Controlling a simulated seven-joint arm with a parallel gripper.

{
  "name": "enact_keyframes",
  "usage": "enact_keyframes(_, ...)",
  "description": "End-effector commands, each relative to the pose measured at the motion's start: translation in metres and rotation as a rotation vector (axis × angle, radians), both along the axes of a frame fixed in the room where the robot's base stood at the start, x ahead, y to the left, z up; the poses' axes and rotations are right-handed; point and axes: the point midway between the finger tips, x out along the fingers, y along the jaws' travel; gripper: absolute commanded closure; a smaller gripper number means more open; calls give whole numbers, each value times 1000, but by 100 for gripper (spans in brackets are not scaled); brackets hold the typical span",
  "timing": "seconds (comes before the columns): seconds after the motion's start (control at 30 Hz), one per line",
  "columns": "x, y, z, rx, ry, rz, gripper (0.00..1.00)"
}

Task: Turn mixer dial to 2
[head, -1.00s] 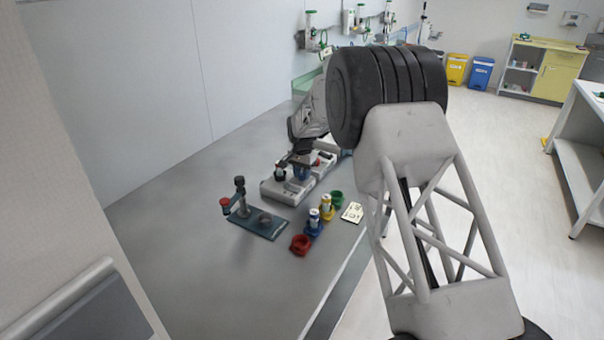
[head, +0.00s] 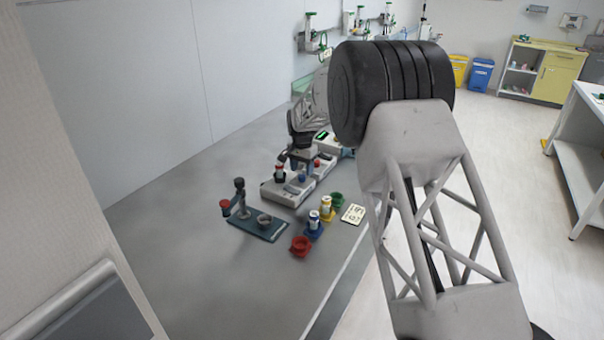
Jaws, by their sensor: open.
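A white bench unit (head: 283,194), which looks like the mixer, stands on the grey bench near the middle of the head view. A dark-capped vial (head: 279,173) and a small blue part (head: 300,177) show on its top. I cannot make out the dial or its numbers. My gripper (head: 297,164) is open and points down just above the unit's rear part. It is small and dark here, and I cannot tell whether its fingers touch anything.
Another white unit (head: 325,166) stands just behind, partly hidden by my arm. In front are a dark stand (head: 262,230), a red cup (head: 300,246), a blue holder (head: 313,233) with a can, yellow and green holders, and a card (head: 353,214). The bench at front left is clear.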

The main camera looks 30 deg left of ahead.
Motion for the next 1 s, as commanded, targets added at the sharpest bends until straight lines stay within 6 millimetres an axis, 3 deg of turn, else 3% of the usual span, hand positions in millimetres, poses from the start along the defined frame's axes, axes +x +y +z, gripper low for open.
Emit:
enact_keyframes(0.2, 1, 0, 30, 2, -2, 0, 44)
enact_keyframes(0.4, 0, 0, 45, 1, -1, 0, 44)
enact_keyframes(1.0, 0, 0, 48, 1, -1, 0, 44)
